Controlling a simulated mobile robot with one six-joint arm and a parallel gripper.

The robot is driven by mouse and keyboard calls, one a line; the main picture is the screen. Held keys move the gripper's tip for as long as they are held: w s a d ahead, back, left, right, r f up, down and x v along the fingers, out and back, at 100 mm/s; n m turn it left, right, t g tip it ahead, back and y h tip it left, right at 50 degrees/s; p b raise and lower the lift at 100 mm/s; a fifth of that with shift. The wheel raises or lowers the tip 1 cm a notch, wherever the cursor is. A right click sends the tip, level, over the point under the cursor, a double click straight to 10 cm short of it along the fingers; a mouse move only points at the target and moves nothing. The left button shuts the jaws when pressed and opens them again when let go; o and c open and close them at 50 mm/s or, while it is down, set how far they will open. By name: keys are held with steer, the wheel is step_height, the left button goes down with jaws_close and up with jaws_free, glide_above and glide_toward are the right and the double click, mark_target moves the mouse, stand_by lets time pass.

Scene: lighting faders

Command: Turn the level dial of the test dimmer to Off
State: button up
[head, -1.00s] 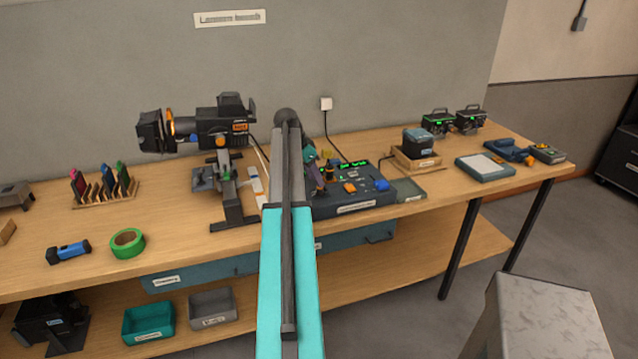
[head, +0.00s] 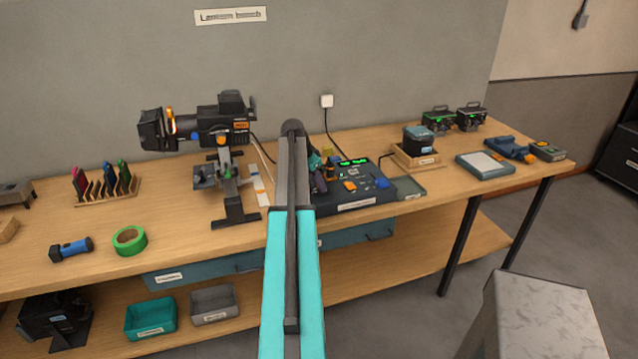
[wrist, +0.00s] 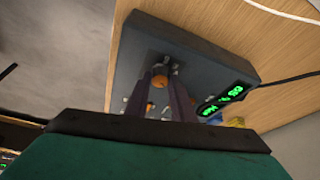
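The test dimmer appears to be the dark blue-grey box (head: 352,203) on the bench, with green displays and orange and blue controls. In the wrist view its panel (wrist: 215,62) faces me, with a lit green display (wrist: 224,98) at the right, its text upside down and hard to read. My gripper (wrist: 165,68) reaches down to the panel, its two dark fingers spaced apart with an orange control (wrist: 160,81) visible between them. A small dark shape lies at the fingertips; I cannot tell whether they grip it. In the head view my arm hides the box's left part.
A stage lantern (head: 205,124) on a stand is left of my arm. A small wooden tray (head: 417,160) with a dark block is right of the box. A cable runs from the wall socket (head: 327,101).

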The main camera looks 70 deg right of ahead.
jaws_close()
